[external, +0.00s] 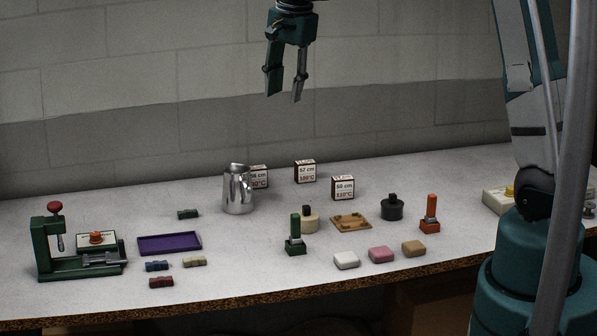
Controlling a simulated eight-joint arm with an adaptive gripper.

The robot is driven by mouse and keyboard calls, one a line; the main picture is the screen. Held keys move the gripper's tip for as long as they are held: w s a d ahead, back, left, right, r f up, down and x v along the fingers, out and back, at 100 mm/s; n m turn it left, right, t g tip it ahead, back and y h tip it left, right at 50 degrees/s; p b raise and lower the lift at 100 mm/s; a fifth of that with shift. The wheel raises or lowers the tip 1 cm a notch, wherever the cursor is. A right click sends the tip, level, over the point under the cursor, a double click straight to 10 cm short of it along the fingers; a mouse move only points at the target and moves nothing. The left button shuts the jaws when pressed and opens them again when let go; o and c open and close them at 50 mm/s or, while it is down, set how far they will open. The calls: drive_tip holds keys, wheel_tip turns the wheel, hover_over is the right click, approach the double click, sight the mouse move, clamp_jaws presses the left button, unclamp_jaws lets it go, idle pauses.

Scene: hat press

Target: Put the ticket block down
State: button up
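Three ticket blocks, white-faced with dark sides and red and black print, stand upright at the back of the table. The 56 cm block (260,177) is partly hidden behind a metal pitcher. The 57 cm block (305,171) stands in the middle, and the 58 cm block (342,188) is nearer and to the right. My gripper (284,97) hangs high above the table, fingers pointing down and apart. No block shows between the fingers.
The metal pitcher (237,190) stands left of the blocks. A green press (60,245), purple tray (170,243), wooden board (351,222), black pot (392,207), stamps and several small coloured blocks occupy the front. Some table is bare between them.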

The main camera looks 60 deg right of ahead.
drive_tip(key=s+a+r+n+t, duration=0.1)
drive_tip(key=s+a+r+n, duration=0.4)
drive_tip(key=a, duration=0.4)
drive_tip(key=s+a+r+n+t, duration=0.1)
drive_tip(key=s+a+r+n, duration=0.25)
drive_tip(key=s+a, duration=0.55)
drive_tip(key=s+a+f+n+t, duration=0.3)
drive_tip(key=s+a+n, duration=0.8)
drive_tip(key=s+a, duration=0.4)
drive_tip(key=shift+s+f+y, duration=0.4)
drive_tip(key=shift+s, duration=0.85)
drive_tip(key=shift+a+f, duration=0.1)
drive_tip(key=shift+f, duration=0.05)
wheel_tip(320, 180, down, 21)
drive_tip(key=b, duration=2.1)
drive_tip(key=shift+o, duration=0.5)
